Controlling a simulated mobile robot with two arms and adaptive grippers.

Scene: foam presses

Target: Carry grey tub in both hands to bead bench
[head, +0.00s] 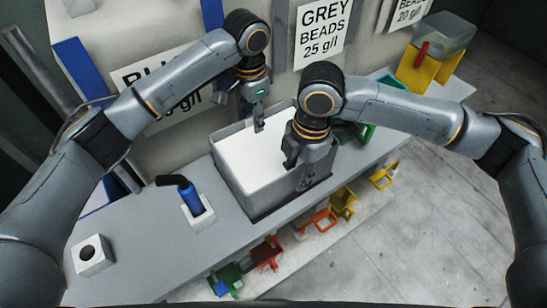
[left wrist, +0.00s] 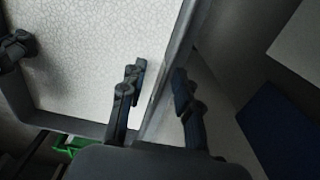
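The grey tub (head: 233,184), an open box with a pale speckled inside, stands on the grey bench (head: 140,238). My left gripper (head: 245,112) is at its back wall, with one finger inside. In the left wrist view, the left gripper (left wrist: 158,92) has its fingers on either side of the tub wall (left wrist: 168,65), with gaps visible. My right gripper (head: 299,170) is at the opposite, near wall, one finger inside and one outside. Its fingers look spread, but the contact is hard to see. Its inside finger also shows at the left edge of the left wrist view.
A blue-handled tool (head: 188,197) stands in a white holder left of the tub, and a white block with a hole (head: 93,255) lies further left. Green parts (head: 362,132) lie right of the tub. Several coloured pieces (head: 320,220) line the bench's lower front. Open floor (head: 400,240) lies right.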

